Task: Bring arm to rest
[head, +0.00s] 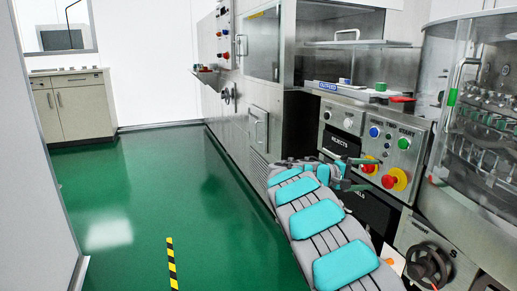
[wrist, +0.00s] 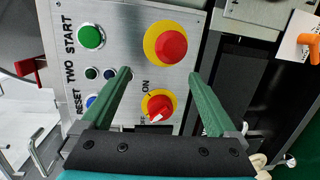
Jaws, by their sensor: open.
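My arm reaches forward from the bottom of the head view, grey with teal pads. My gripper (head: 350,174) is at its far end, in front of the washer's control panel (head: 385,143). In the wrist view my gripper (wrist: 160,85) shows two green fingers spread apart with nothing between them. Behind the fingers lie a red rotary switch (wrist: 160,107) on a yellow ring and a larger red button (wrist: 171,47) on a yellow ring. A green button (wrist: 91,36) is at the upper left. I cannot tell whether the fingertips touch the panel.
The rotary washer's clear drum (head: 485,120) stands at the right. The steel cabinet (head: 262,80) runs along the wall behind the arm. A handwheel (head: 428,264) is at lower right. The green floor (head: 150,205) at the left is clear, with a beige cupboard (head: 72,105) beyond.

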